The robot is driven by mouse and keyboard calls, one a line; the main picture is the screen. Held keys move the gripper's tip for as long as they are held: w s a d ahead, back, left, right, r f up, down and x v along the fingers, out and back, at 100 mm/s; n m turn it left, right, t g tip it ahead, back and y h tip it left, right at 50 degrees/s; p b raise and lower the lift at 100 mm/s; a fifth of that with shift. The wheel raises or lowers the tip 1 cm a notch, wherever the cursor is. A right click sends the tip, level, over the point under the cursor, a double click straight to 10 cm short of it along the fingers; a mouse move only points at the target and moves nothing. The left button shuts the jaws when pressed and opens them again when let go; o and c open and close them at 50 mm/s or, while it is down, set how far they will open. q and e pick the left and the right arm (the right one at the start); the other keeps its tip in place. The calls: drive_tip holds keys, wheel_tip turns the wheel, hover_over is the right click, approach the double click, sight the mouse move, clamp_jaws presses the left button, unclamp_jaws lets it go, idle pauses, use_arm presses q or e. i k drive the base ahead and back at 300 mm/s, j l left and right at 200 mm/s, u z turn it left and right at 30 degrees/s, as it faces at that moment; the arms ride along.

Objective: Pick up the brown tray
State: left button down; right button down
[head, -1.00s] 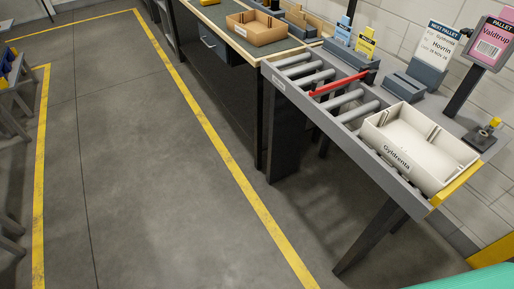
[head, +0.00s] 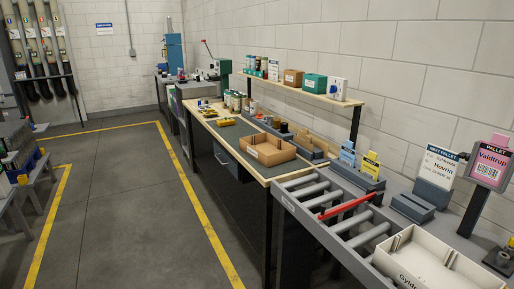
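The brown tray (head: 268,151) sits on the wooden-edged workbench (head: 261,171), near the bench's end that meets the roller conveyor. It is an open, low-walled box with a small pale label on its front side, and it looks empty. Neither of my grippers shows in the head view.
A roller conveyor (head: 340,212) with a red bar (head: 347,201) adjoins the bench. A white tray (head: 433,262) labelled "Gyldrenta" sits on its near end. A shelf (head: 304,88) with boxes is above the bench. The floor (head: 130,215) left of the bench is clear.

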sight(269, 150)
drive_tip(key=i+z, duration=0.2)
drive_tip(key=z, duration=0.3)
drive_tip(key=i+j+z, duration=0.15)
drive_tip(key=z, duration=0.35)
